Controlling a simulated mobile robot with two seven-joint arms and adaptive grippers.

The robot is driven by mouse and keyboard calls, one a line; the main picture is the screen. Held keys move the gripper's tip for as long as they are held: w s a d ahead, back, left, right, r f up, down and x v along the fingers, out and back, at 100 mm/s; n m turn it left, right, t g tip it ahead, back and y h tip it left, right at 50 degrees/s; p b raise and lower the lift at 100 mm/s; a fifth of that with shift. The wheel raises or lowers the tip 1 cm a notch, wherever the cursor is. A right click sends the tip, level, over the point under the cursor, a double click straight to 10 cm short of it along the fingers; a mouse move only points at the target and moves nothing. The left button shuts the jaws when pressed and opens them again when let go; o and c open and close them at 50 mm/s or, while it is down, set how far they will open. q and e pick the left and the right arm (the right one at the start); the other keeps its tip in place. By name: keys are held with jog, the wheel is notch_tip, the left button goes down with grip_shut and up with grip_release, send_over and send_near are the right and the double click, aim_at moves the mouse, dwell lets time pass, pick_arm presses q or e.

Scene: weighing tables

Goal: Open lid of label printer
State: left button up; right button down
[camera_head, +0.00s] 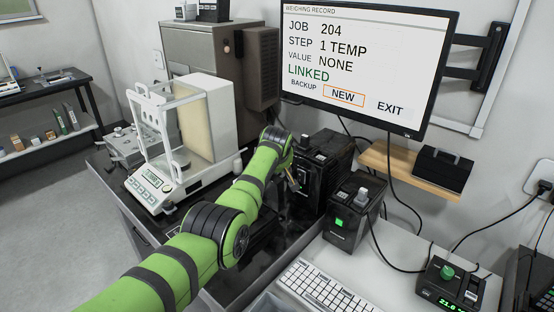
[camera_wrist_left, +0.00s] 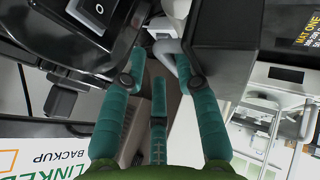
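A black box-shaped device (camera_head: 322,165), likely the label printer, stands on the dark bench right of the balance. My left gripper (camera_head: 292,180) is at its left side, mostly hidden behind my green forearm. In the left wrist view my teal fingers (camera_wrist_left: 163,65) are spread apart. A grey curved bar (camera_wrist_left: 182,68) shows near the fingertips; I cannot tell whether they touch it. A dark box (camera_wrist_left: 232,55) with a yellow-lettered label is close to the right finger. A black part with a rocker switch (camera_wrist_left: 92,12) is on the left. The lid's state is unclear. My right gripper is not in view.
A white balance (camera_head: 185,140) stands close left of my arm. A second black device (camera_head: 352,212) with a green button stands in front of the first. A monitor (camera_head: 365,60) hangs behind, above trailing cables. A keyboard (camera_head: 318,288) lies on the white table.

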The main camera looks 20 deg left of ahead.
pick_arm(q)
jog(key=shift+s+d+r, duration=0.45)
jog(key=shift+r, duration=0.25)
jog(key=v, duration=1)
jog(key=shift+s+a, duration=0.2)
